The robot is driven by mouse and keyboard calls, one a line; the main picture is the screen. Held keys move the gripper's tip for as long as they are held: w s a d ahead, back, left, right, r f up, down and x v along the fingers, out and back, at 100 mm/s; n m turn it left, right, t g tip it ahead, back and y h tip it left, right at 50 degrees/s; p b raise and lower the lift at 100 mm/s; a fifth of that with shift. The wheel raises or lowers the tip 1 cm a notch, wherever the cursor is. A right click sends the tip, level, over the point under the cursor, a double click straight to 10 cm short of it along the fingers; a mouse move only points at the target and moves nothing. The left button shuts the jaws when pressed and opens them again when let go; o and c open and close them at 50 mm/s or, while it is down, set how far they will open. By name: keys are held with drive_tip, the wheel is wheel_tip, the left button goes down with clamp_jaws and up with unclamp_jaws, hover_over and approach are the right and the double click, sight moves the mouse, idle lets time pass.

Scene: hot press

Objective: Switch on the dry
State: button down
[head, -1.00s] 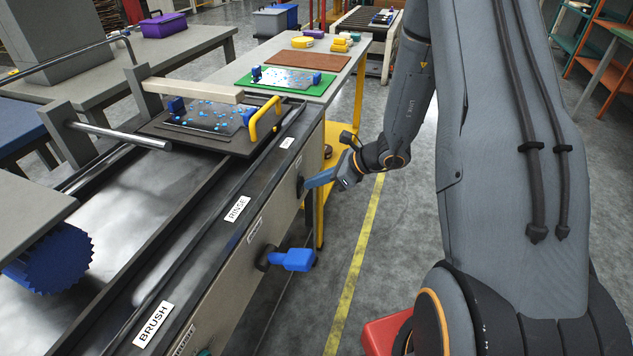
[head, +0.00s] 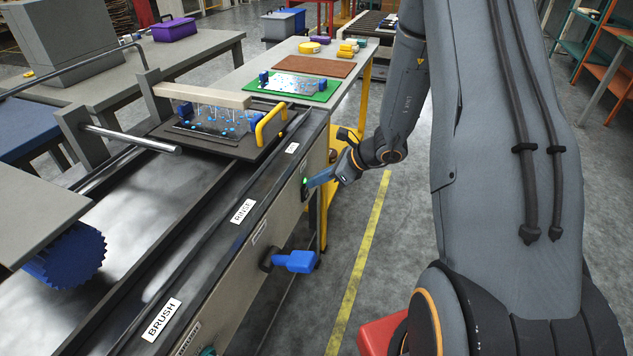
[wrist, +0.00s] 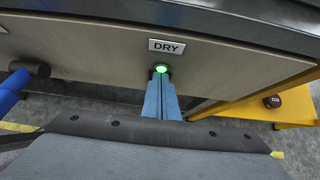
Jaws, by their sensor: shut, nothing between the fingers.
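The DRY label (wrist: 166,46) is on the machine's side panel in the wrist view. Just below it a round button (wrist: 160,69) glows green. In the head view the lit button (head: 304,182) shows on the panel's far part. My gripper (wrist: 160,80) is shut and empty, its blue fingertips at the button; I cannot tell whether they touch it. It also shows in the head view (head: 308,185). A plate with blue specks (head: 215,122) lies on the dark carriage under the beige bar (head: 203,95), with thin pale streaks between bar and plate.
A blue lever handle (head: 296,262) sticks out of the panel near the RINSE label (head: 243,211). A yellow handle (head: 271,122) stands on the carriage. A yellow frame (head: 326,211) is beyond my gripper. A second plate (head: 291,84) lies on a green mat.

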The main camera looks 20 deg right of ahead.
drive_tip(key=v, duration=1.3)
drive_tip(key=shift+d, duration=0.15)
drive_tip(key=shift+s+f, duration=0.15)
drive_tip(key=shift+f, duration=0.05)
drive_tip(key=s+a+r+n+g+h, duration=0.2)
drive_tip(key=s+a+n, duration=0.3)
drive_tip(key=s+n, duration=0.5)
drive_tip(key=s+a+r+n+g+h, duration=0.3)
drive_tip(key=s+n, duration=0.6)
drive_tip(key=n, duration=0.6)
drive_tip(key=shift+s+a+r+n+g+h, duration=0.25)
drive_tip(key=shift+s+a+n+g+h, duration=0.15)
drive_tip(key=shift+a+h, duration=0.75)
